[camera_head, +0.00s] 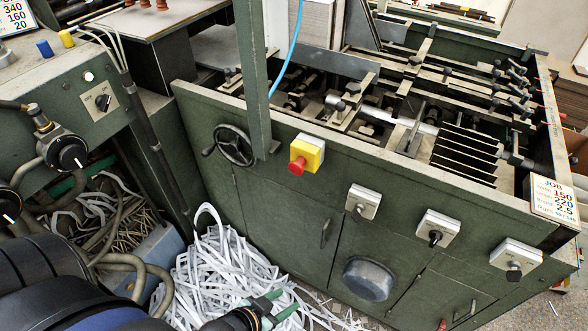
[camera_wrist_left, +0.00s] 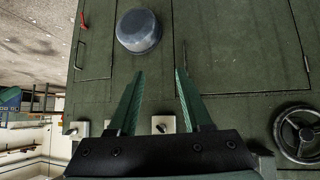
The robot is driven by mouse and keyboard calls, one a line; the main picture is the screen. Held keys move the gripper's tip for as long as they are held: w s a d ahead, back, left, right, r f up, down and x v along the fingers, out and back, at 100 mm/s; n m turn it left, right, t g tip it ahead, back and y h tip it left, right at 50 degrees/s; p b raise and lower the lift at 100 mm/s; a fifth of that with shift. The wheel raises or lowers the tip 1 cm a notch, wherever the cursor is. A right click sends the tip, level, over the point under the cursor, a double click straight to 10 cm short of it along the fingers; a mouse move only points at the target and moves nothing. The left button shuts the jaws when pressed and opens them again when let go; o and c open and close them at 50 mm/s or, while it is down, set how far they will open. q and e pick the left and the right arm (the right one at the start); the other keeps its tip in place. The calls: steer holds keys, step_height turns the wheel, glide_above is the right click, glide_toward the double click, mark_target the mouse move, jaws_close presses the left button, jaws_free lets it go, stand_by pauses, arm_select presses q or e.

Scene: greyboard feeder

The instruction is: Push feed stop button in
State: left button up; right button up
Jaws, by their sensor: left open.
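A red mushroom button (camera_head: 298,164) sits on a yellow box (camera_head: 312,152) on the front of the green machine, beside a green post. No label on it is readable, and it appears not to show in the left wrist view. My left gripper (camera_head: 282,303) is low in front of the machine, over the paper strips, below the button and apart from it. In the left wrist view my left gripper (camera_wrist_left: 159,76) is open and empty, its two green fingers facing the green panel. My right gripper is not in view.
A handwheel (camera_head: 235,146) is left of the yellow box. Grey switch boxes (camera_head: 363,201) (camera_head: 438,231) (camera_head: 515,256) line the panel to the right, above a round grey knob (camera_head: 367,279). White paper strips (camera_head: 222,262) pile on the floor. The green post (camera_head: 255,80) rises close by.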

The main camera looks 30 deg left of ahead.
arm_select(q)
steer(key=shift+c, duration=0.8)
steer(key=shift+w+a+r+m+b, duration=0.15)
steer(key=shift+w+a+m+b, duration=0.1)
steer(key=shift+m+b, duration=0.1)
steer(key=shift+c, duration=0.7)
steer(key=w+a+r+m+t+b, duration=0.1)
steer(key=r+m, duration=0.1)
steer(key=w+a+r+m+t+y+b, duration=0.1)
steer(key=a+r+m+t+b, duration=0.1)
steer(key=r, duration=0.1)
steer(key=w+a+r+m+t+b, duration=0.1)
steer(key=w+a+r+m+b, duration=0.1)
steer(key=shift+r+m, duration=0.25)
steer(key=shift+r, duration=0.05)
jaws_close()
steer(key=a+r+m+t+y+b, duration=0.1)
steer(key=a+r+m+t+b, duration=0.2)
steer(key=r+m, duration=0.5)
step_height(320, 180, up, 3)
steer(key=shift+w+a+r+m+t+b, duration=0.2)
steer(key=shift+a+m+t+b, duration=0.15)
steer(key=shift+t+b, duration=0.4)
